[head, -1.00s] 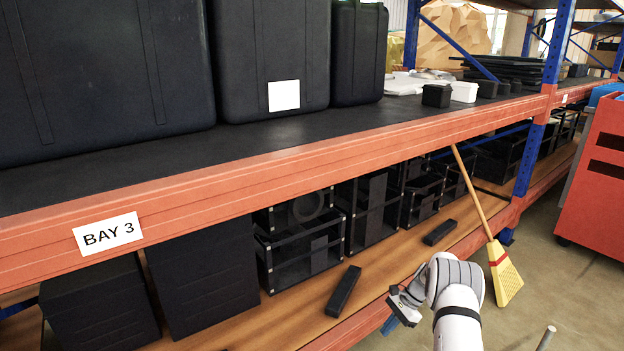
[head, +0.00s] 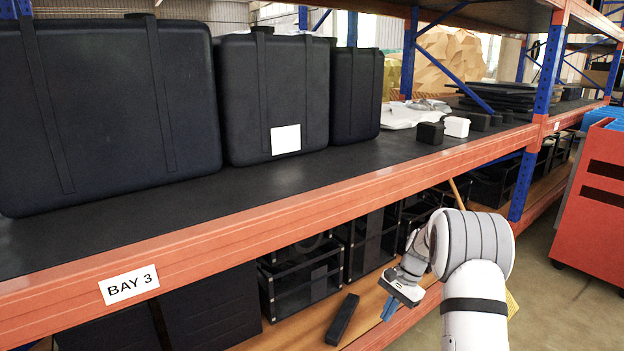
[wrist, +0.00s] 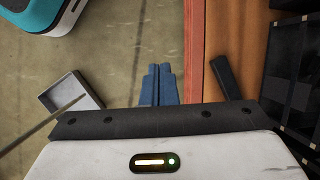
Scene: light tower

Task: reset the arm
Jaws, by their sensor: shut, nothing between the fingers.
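My gripper (head: 391,309) hangs in front of the lower shelf of the rack, at the right of the head view, with its blue fingers pointing down. In the wrist view its two blue fingers (wrist: 159,84) lie side by side, shut with nothing between them. Below them is the concrete floor, just left of the orange shelf edge. My white arm stands in front of the rack's right part and hides some of the lower shelf and most of the broom.
The orange upper beam (head: 240,233) with the BAY 3 label (head: 129,285) runs close by my arm. A black bar (head: 342,319) lies on the lower shelf, near black crates (head: 300,280). Black cases (head: 275,95) stand above. A red cabinet (head: 592,200) is at right.

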